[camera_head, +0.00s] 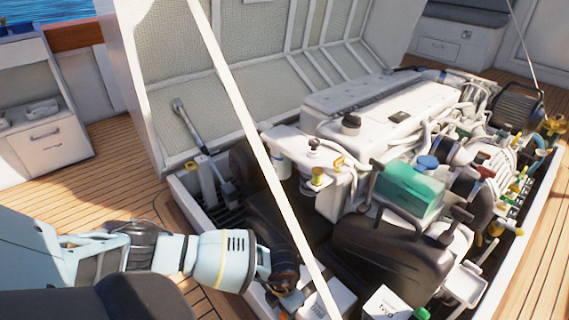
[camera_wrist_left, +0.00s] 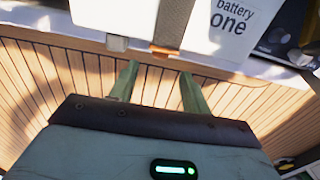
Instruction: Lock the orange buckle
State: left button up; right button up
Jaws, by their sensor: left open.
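The orange buckle (camera_wrist_left: 163,49) is at the lower end of a grey-brown strap (camera_wrist_left: 177,20) on the front of a white battery box (camera_wrist_left: 228,38) marked "battery one". In the left wrist view it lies just beyond my left gripper (camera_wrist_left: 160,70), whose two green fingers are apart with only deck showing between them. In the head view my left gripper (camera_head: 287,296) reaches down at the near edge of the hatch; its fingers are mostly hidden there, and a small orange patch shows beside it. I cannot tell whether the buckle is closed. My right gripper is not in view.
A second white battery box (camera_head: 388,303) stands to the right. The white engine (camera_head: 375,105), a teal tank (camera_head: 408,188) and black tanks fill the hatch. A pale diagonal pole (camera_head: 262,150) crosses the head view. Open wooden deck (camera_head: 150,185) lies left.

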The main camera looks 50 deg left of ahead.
aim_at(285, 315)
pick_arm(q)
notch_tip(285, 315, down, 6)
jog(key=b, duration=0.3)
jog(key=shift+f, duration=0.65)
jog(key=shift+r, duration=0.1)
jog(key=shift+c, duration=0.5)
jog(key=c, duration=0.7)
jog(key=shift+o, duration=0.2)
jog(key=shift+t+p, duration=0.5)
jog(key=shift+p, duration=0.05)
jog(key=shift+w+f+t+p, duration=0.25)
jog(key=shift+t+p, duration=0.25)
jog(key=shift+t, duration=0.3)
jog(key=o, duration=0.8)
jog(key=shift+c, duration=0.2)
